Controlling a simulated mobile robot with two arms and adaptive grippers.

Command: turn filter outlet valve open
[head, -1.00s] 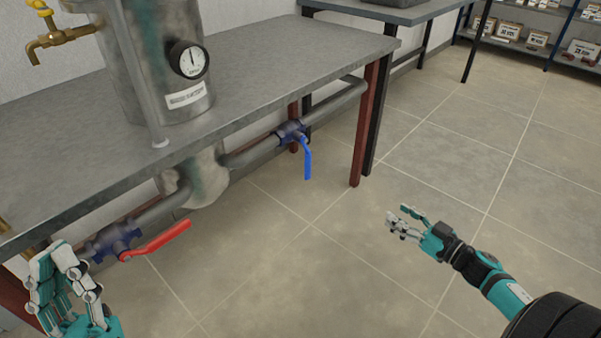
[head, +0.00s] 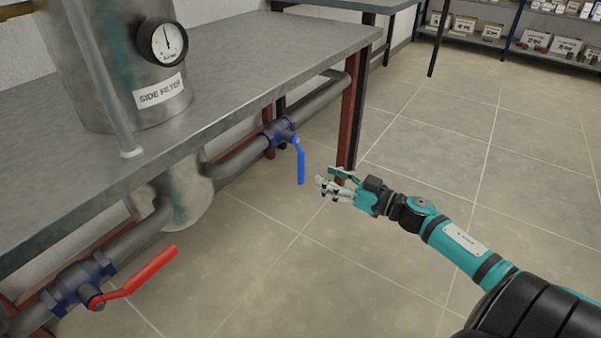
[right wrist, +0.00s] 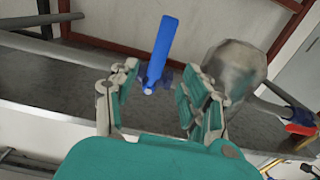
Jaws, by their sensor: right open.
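The valve with the blue lever (head: 300,163) sits on the pipe under the table's right part. Its lever hangs down across the pipe. A second valve with a red lever (head: 142,276) sits nearer on the same pipe run at lower left, its lever roughly along the pipe. My right gripper (head: 326,187) is open and empty, just right of the blue lever in the head view and apart from it. In the right wrist view the blue lever (right wrist: 162,50) shows beyond and between the open fingers (right wrist: 160,76). My left gripper is not in view.
A metal tank (head: 125,75) labelled SIDE FILTER, with a gauge (head: 163,43), stands on the grey table (head: 245,62). A dark red table leg (head: 351,110) stands behind the right gripper. The tiled floor (head: 430,140) to the right is clear.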

